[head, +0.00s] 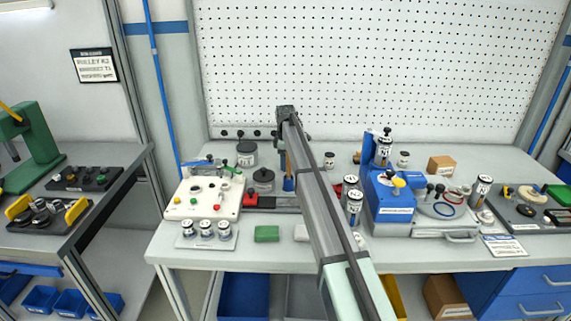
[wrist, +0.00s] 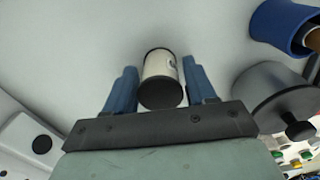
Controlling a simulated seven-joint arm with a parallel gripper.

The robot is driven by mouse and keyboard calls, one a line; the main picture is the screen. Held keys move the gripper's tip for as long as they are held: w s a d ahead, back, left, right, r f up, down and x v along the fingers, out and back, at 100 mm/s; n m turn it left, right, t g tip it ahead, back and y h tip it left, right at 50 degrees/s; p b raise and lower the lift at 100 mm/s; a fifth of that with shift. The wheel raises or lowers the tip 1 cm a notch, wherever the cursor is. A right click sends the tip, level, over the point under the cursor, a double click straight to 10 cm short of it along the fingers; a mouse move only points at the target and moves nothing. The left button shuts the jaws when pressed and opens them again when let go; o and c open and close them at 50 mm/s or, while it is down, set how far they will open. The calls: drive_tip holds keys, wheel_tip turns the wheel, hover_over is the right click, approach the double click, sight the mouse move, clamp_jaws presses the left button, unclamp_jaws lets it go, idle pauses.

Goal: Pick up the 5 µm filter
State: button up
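In the wrist view, a small upright-looking cylinder (wrist: 160,68) with a pale body and black ends stands between the two blue fingers of my gripper (wrist: 159,64). A thin gap seems to show on each side, so the fingers look open around it. Only a sliver of dark marking shows on its side, so I cannot read whether it is the 5 µm filter. In the head view my arm hides the gripper and this cylinder. Other labelled cylinders stand beside the arm (head: 354,207) and on a small plate (head: 206,229); their labels are too small to read.
A dark lidded pot (wrist: 277,92) and a blue cup (wrist: 278,24) stand to the right in the wrist view. In the head view, a white fixture (head: 201,209) is left of my arm and a blue machine (head: 389,205) right. A pegboard (head: 380,60) closes the back.

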drive_tip(key=c, duration=0.8)
drive_tip(key=shift+o, duration=0.2)
drive_tip(key=shift+r, duration=0.15)
